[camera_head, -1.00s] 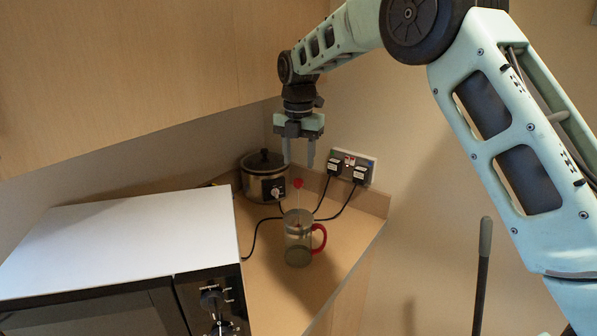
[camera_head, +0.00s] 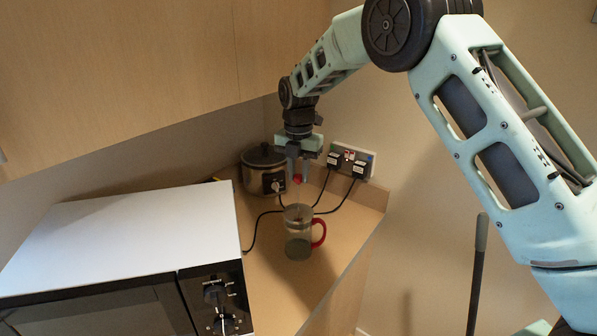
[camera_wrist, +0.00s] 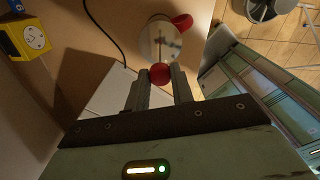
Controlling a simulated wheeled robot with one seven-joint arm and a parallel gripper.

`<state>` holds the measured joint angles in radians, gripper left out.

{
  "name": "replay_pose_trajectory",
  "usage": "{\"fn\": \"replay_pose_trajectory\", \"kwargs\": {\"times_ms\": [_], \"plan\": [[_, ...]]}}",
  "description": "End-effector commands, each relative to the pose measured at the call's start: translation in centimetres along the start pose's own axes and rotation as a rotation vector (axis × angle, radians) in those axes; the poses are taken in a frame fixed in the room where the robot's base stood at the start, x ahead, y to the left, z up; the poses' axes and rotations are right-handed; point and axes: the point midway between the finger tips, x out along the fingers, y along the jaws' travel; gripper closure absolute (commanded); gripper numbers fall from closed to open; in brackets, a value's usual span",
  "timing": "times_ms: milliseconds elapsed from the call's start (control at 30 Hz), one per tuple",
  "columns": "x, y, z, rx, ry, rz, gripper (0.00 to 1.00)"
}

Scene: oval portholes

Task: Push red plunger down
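The red plunger knob (camera_head: 297,179) stands raised on a thin rod above a glass press jug (camera_head: 298,246) with a red handle (camera_head: 321,232). The jug is upright on the counter. My gripper (camera_head: 298,177) points down over the jug, its fingers drawn in on either side of the knob. In the wrist view, the red knob (camera_wrist: 160,73) sits between the fingertips (camera_wrist: 160,76) and appears to touch both. The round lid (camera_wrist: 160,42) lies beyond it, still below the knob.
A slow cooker (camera_head: 263,170) stands behind left of the jug. A white-topped microwave (camera_head: 120,235) fills the left front. Black cables (camera_head: 252,232) run from the wall plugs (camera_head: 345,163) across the wooden counter (camera_head: 290,285). A yellow box (camera_wrist: 25,38) shows in the wrist view.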

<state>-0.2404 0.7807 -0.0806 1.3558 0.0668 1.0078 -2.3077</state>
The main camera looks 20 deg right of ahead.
Motion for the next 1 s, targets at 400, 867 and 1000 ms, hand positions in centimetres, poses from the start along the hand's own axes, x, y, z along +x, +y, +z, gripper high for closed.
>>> {"fn": "replay_pose_trajectory", "kwargs": {"times_ms": [400,867,1000], "plan": [[7.4,-0.1,0.1,0.002,0.002,-0.002,1.0],[9.0,0.0,0.0,0.0,0.001,-0.001,1.0],[9.0,0.0,0.0,0.0,0.001,-0.001,0.54]]}}
